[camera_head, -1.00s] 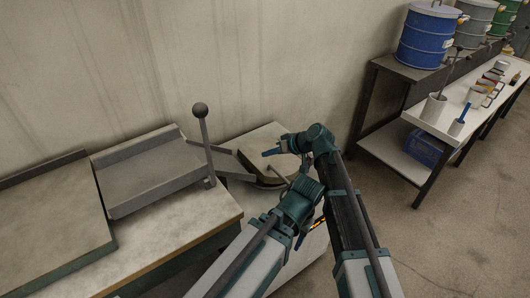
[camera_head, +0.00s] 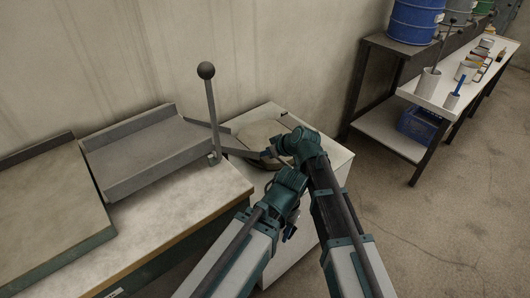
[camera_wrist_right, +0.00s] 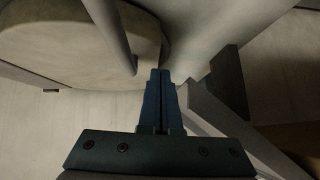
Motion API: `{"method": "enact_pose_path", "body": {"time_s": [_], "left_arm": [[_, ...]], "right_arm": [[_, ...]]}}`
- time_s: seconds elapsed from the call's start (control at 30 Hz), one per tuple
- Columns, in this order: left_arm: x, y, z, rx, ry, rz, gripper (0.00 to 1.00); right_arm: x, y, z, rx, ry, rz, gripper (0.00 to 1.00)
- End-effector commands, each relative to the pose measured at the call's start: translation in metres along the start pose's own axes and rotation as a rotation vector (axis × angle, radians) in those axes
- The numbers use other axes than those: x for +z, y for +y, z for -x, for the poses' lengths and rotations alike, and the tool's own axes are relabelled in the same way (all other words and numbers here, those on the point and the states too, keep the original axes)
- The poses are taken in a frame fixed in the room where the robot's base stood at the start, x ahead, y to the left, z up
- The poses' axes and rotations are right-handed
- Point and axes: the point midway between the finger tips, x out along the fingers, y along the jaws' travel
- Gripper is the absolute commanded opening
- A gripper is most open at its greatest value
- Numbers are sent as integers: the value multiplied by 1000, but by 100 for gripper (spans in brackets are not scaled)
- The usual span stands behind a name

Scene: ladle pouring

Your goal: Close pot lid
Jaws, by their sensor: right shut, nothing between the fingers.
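A pale, round pot lid (camera_head: 258,132) shows on the white cabinet beyond the workbench. The dark pot rim shows only in part beside it, and my arm covers much of the near side. I cannot tell whether the lid sits flush. My right gripper (camera_head: 268,153) is at the near edge of the lid. In the right wrist view, its blue fingers (camera_wrist_right: 162,80) are shut with nothing between them, close beside the round pale lid (camera_wrist_right: 75,45) and a grey rod (camera_wrist_right: 112,35). Contact is unclear.
A grey tilted tray (camera_head: 150,150) with an upright ball-topped lever (camera_head: 213,115) stands on the workbench (camera_head: 180,215), left of the pot. A shelf table with cups (camera_head: 427,83), a blue crate (camera_head: 418,124) and drums (camera_head: 415,22) stands at the right. Floor between is clear.

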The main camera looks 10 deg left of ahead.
Motion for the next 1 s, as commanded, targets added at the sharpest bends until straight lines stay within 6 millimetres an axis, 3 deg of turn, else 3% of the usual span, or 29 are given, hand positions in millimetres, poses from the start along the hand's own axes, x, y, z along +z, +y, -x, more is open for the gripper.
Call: {"method": "enact_pose_path", "body": {"time_s": [0.2,0.77,0.87,1.0], "left_arm": [[-1,1,-15,0,0,0,53],[-1,2,-17,0,0,0,53],[-1,1,-12,0,0,0,53],[0,0,6,0,0,0,53]], "right_arm": [[10,-1,-11,0,0,0,0],[14,-2,-12,-2,-8,2,0],[13,-3,-6,-1,-8,1,0],[11,-4,17,1,-4,-1,0]]}}
